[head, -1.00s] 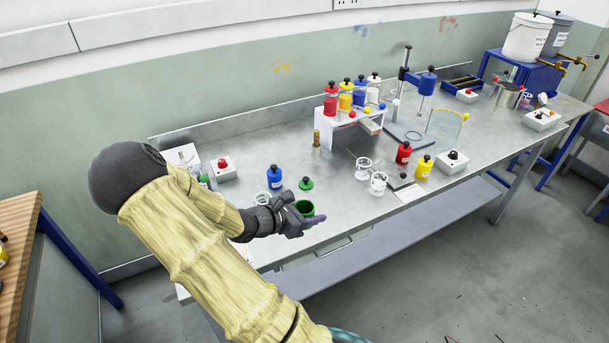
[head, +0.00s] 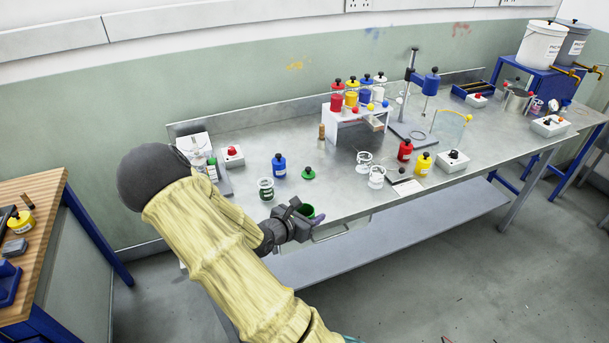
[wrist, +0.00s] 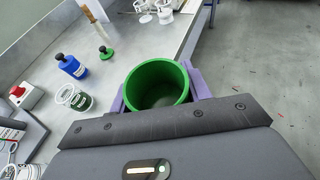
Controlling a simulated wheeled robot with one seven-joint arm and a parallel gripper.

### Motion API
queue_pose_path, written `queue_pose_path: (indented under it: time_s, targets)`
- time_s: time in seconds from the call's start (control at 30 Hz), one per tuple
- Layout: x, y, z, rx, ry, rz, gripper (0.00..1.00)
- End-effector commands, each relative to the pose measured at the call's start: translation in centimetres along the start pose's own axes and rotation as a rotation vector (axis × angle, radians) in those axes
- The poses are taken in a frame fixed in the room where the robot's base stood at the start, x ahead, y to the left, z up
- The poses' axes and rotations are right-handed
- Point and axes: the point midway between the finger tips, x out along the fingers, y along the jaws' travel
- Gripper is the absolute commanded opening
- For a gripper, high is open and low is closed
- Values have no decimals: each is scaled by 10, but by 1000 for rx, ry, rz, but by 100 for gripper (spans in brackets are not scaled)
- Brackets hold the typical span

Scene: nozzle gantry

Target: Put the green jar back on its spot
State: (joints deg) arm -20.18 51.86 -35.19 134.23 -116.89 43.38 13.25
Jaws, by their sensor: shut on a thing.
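My gripper (head: 300,220) is shut on the green jar (wrist: 157,85), with a purple finger on either side of it. The jar is upright and open at the top; I see into its empty-looking inside. In the head view the green jar (head: 307,211) is mostly hidden by my gripper, near the bench's front edge. A green lid with a black knob (head: 308,174) lies on the bench behind it; the lid also shows in the wrist view (wrist: 106,53). Left of the jar stands a white ring holder with a green label (head: 266,189), seemingly empty, also in the wrist view (wrist: 75,97).
A blue jar (head: 279,166) stands between the ring holder and the lid. Two white ring holders (head: 376,177), a red jar (head: 405,150) and a yellow jar (head: 424,164) stand further right. A white rack (head: 345,113) holds several jars. Bare bench (head: 330,185) lies right of the lid.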

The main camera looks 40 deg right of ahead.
Motion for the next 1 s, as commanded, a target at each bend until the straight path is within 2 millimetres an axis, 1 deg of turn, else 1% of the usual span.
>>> queue_pose_path:
  time_s: [0.13,0.23,0.27,0.4,0.47,0.5,0.6,0.73,0.87,1.0]
  targets:
    - [-5,21,-15,-52,1,119,26]
    - [-11,42,-34,-101,2,237,26]
    - [-14,48,-42,-120,3,279,26]
    - [-31,80,-88,-209,5,492,26]
    - [-39,88,-106,-237,4,567,26]
    - [-44,94,-118,-256,5,614,26]
    - [-56,102,-145,-296,4,716,26]
    - [-70,107,-180,-343,5,832,26]
    - [-85,107,-214,-385,5,941,26]
    - [-100,102,-250,-431,7,1053,26]
